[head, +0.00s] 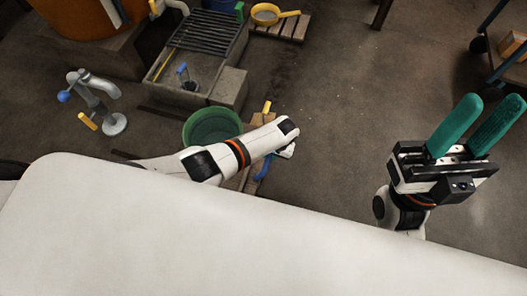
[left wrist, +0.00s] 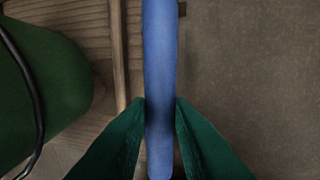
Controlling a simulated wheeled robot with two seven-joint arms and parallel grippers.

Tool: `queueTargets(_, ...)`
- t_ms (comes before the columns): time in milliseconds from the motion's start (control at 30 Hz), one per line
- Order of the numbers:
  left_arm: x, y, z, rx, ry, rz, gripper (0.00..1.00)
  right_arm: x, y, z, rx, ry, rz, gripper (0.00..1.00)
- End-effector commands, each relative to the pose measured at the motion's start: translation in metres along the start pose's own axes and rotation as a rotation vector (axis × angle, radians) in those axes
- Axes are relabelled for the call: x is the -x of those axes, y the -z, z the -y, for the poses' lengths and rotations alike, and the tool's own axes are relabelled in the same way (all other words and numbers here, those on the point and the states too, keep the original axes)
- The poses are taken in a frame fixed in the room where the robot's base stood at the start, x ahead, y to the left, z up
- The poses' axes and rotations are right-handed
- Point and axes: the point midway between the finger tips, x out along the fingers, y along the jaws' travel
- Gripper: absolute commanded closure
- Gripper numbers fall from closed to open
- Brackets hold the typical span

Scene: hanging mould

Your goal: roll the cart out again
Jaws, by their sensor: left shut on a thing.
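My left gripper (left wrist: 161,103) is shut on a blue bar (left wrist: 160,50), which runs upright between its green fingers in the left wrist view. In the head view my left arm reaches in over the floor and hides those fingers; a short curved piece of blue (head: 264,167) shows beside it. My right gripper (head: 490,101) is raised at the right of the head view, its two green fingers apart and empty. A blue-framed wheeled stand (head: 505,55), perhaps the cart, shows only in part at the top right. I cannot tell whether the blue bar belongs to a cart.
A green tub (head: 212,126) stands close to my left arm; it also shows in the left wrist view (left wrist: 40,90), by wooden slats (left wrist: 80,35). A grated stone basin (head: 190,80), a grey tap stand (head: 113,124) and a yellow pan (head: 266,14) stand further back. Floor at centre right is clear.

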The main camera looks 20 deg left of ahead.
Motion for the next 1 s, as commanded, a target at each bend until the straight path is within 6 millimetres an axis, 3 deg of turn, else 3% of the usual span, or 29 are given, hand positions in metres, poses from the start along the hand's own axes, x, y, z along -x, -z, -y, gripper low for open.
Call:
queueTargets(467,0.0026,-0.0009,0.0086,0.001,0.007,0.003,1.00,0.0007,0.0001,0.0000,0.000,0.000,0.000,0.64)
queueTargets(500,0.0027,-0.0009,0.0090,0.001,0.008,0.003,0.79,0.0007,0.0001,0.0000,0.000,0.000,0.001,0.64)
queueTargets(633,0.0026,-0.0009,0.0085,0.001,0.007,0.003,0.59,0.0006,0.0001,0.0000,0.000,0.000,0.001,0.64)
queueTargets(1000,0.0086,-0.0006,0.0057,0.001,0.002,0.002,0.59,-0.0061,-0.0015,0.0006,0.002,0.001,0.005,0.64)
